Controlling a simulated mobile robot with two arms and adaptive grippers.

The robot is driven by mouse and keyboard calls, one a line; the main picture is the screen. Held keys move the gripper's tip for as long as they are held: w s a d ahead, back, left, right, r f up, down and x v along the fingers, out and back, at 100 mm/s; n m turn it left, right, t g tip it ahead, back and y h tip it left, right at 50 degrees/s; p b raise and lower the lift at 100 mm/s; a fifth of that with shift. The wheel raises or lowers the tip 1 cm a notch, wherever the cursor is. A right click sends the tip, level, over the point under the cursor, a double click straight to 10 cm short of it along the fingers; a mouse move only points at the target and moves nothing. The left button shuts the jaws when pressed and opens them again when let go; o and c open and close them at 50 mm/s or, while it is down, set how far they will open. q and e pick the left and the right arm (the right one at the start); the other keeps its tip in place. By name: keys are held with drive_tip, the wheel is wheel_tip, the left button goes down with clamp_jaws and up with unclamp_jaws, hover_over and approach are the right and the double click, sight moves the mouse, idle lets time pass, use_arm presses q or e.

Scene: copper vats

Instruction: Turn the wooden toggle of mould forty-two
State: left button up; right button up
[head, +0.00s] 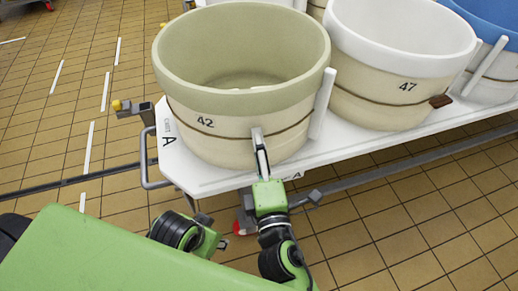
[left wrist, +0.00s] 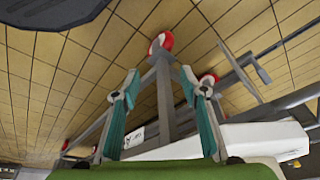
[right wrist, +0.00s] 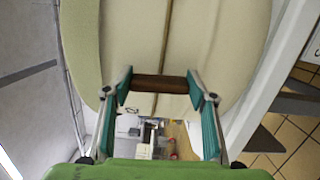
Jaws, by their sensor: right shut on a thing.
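The gripper hides the toggle in the head view. My left gripper (left wrist: 160,88) is open and empty, low by the trolley, facing its underside.
Mould 47 (head: 385,98), with a white rim and its own brown toggle (head: 441,101), stands to the right. A blue-rimmed mould (head: 488,22) is beyond it. The trolley has a grey post with a red caster (left wrist: 161,42). Tiled floor is open at the left.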

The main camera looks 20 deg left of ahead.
use_arm(q)
drive_tip(key=shift+s+r, duration=0.1)
drive_tip(key=shift+r, duration=0.3)
use_arm(e)
drive_tip(key=shift+f+m, duration=0.1)
drive_tip(key=shift+m, duration=0.4)
drive_tip(key=o, duration=1.1)
drive_tip(key=v, duration=1.2)
drive_tip(key=shift+d, duration=0.1)
